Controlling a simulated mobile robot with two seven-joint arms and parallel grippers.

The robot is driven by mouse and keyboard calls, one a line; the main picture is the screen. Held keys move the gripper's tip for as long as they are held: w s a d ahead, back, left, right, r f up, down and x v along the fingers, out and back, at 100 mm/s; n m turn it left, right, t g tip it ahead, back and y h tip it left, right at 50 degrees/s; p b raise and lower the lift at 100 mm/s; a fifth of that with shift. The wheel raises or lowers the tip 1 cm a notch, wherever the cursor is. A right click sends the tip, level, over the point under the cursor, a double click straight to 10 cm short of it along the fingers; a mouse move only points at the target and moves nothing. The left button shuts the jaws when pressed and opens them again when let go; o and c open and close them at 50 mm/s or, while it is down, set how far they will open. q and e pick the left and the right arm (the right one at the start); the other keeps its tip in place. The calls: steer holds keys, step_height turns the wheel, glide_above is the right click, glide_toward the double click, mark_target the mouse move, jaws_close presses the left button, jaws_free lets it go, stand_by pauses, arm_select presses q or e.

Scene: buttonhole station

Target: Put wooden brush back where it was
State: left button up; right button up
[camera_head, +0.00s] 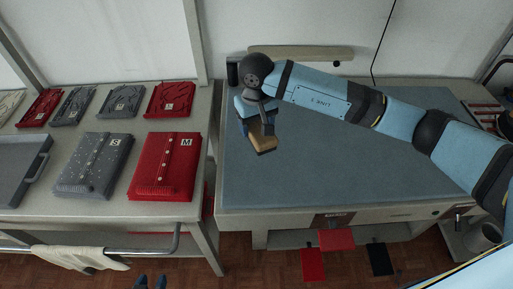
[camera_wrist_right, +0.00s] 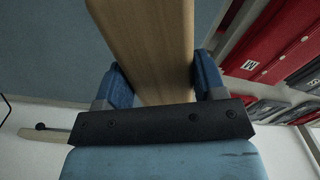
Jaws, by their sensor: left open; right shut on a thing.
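The wooden brush (camera_head: 262,143) is in my right gripper (camera_head: 257,117), above the left part of the grey-blue work surface (camera_head: 360,165) in the head view. Its gap to the surface is hard to judge. In the right wrist view the light wooden brush (camera_wrist_right: 146,45) stretches away between the two blue fingers, which are shut on it. Its far end is out of frame.
The left table holds a red folded shirt (camera_head: 163,167), a grey one (camera_head: 95,166), a grey tray (camera_head: 17,168) and several smaller folded pieces. A dark cylinder (camera_head: 232,72) stands behind my right gripper. A white cloth (camera_head: 85,257) hangs on the front rail. The work surface is mostly clear.

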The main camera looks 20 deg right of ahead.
step_height(320, 180, down, 11)
steer(key=shift+p, duration=0.65)
steer(key=shift+f, duration=0.15)
steer(key=o, duration=0.8)
steer(key=shift+o, duration=0.2)
